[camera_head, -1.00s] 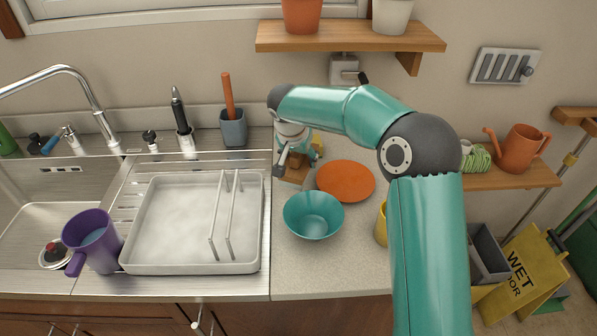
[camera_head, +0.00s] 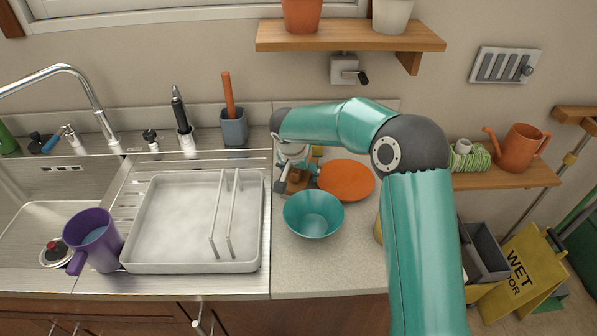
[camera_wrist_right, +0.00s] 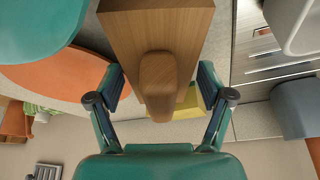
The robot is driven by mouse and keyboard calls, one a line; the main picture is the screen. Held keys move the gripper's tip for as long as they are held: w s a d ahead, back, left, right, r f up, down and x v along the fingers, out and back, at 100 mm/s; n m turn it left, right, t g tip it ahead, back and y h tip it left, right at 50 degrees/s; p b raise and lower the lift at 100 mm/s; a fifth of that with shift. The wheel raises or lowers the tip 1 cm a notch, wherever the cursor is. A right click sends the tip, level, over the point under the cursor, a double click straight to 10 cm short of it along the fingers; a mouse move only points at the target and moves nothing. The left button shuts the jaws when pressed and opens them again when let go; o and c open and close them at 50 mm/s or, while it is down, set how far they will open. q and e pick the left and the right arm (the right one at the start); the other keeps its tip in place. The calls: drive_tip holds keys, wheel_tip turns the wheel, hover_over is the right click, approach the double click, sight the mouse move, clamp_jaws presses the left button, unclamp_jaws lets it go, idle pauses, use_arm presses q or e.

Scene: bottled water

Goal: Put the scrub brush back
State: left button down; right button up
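A wooden block with a rounded wooden grip, apparently the scrub brush, is on the counter in the head view (camera_head: 299,181), partly hidden by my right wrist. In the right wrist view its grip (camera_wrist_right: 157,85) lies between the two fingers of my right gripper (camera_wrist_right: 162,88), with a gap on each side. The right gripper is open. In the head view my right gripper (camera_head: 284,183) is over the counter, left of the orange plate. My left gripper is not in view.
A teal bowl (camera_head: 314,215) and an orange plate (camera_head: 346,181) are close by. A grey-blue cup (camera_head: 234,130) with an orange handle stands behind the drainer. A white tray rack (camera_head: 180,265) and purple mug (camera_head: 91,240) are left. The counter front is clear.

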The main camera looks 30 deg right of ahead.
idle(0.3)
drive_tip(key=shift+r, duration=0.4)
drive_tip(key=b+v, duration=0.2)
drive_tip(key=v, duration=0.9)
drive_tip(key=shift+a+r, duration=0.2)
drive_tip(key=shift+s+f, duration=0.1)
